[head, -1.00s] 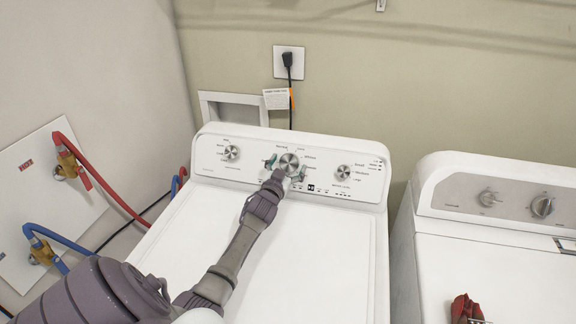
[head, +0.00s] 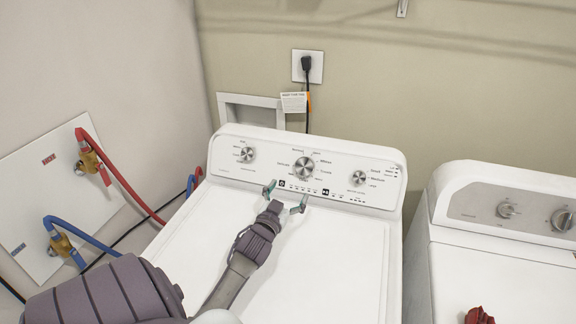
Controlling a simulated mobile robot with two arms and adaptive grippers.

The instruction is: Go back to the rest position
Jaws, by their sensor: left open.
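My left gripper (head: 285,195) is open and empty above the top of the white washer (head: 345,270). Its two fingertips point toward the control panel (head: 225,173), just below the large middle knob (head: 303,168). The fingers are clear of that knob, which is fully visible. My left arm reaches in from the bottom left. My right gripper is not in view.
A second white machine (head: 490,280) stands at the right, with a dark red thing (head: 479,316) at the lower edge. Red (head: 120,175) and blue (head: 82,236) hoses run from wall valves at the left. A gap separates the machines.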

